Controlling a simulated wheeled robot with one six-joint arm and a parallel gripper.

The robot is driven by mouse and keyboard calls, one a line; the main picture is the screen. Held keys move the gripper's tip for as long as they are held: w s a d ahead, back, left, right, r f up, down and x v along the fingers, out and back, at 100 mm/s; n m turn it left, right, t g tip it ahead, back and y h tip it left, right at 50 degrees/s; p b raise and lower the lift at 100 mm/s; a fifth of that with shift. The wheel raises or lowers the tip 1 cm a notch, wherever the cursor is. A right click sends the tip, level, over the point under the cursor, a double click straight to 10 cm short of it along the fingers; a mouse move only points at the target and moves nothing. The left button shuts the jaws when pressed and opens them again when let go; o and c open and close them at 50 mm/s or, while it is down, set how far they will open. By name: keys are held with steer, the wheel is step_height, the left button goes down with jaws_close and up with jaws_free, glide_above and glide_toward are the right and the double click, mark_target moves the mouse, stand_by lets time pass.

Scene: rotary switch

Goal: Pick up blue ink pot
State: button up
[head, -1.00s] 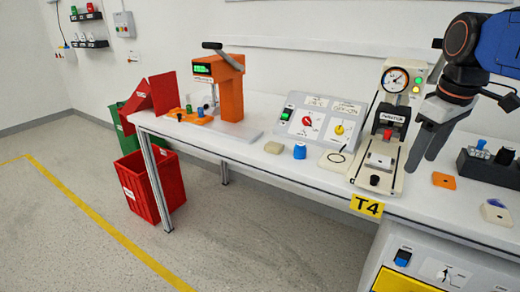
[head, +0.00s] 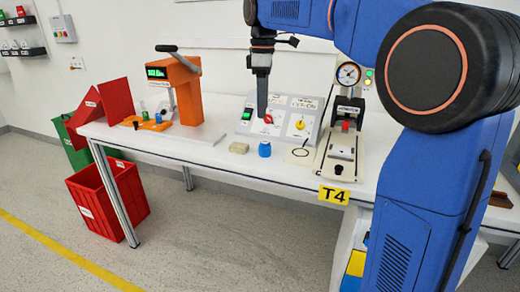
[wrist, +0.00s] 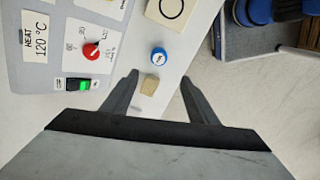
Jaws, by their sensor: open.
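The blue ink pot (head: 264,149) stands upright near the front edge of the white table (head: 215,158). In the wrist view the blue ink pot (wrist: 158,56) shows its round top with a white label, just beyond the fingertips and roughly between them. My gripper (head: 262,112) points down in the head view, above and behind the pot, in front of the control panel. In the wrist view my gripper (wrist: 159,78) has its two fingers spread wide with nothing held. The pot is apart from the fingers.
A beige block (head: 239,148) lies just left of the pot. The control panel (head: 245,129) with red and yellow knobs stands behind. A card with a black ring (head: 301,153) and a press with a gauge (head: 341,145) are to the right. An orange press (head: 186,92) stands left.

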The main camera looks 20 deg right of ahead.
mark_target(265, 142)
step_height(265, 142, down, 9)
steer(key=shift+d+r, duration=0.1)
steer(key=shift+d+f, duration=0.15)
steer(key=shift+f, duration=1.2)
steer(key=shift+d+f, duration=0.15)
steer(key=shift+f, duration=1.2)
steer(key=shift+c, duration=0.6)
steer(key=c, duration=1.1)
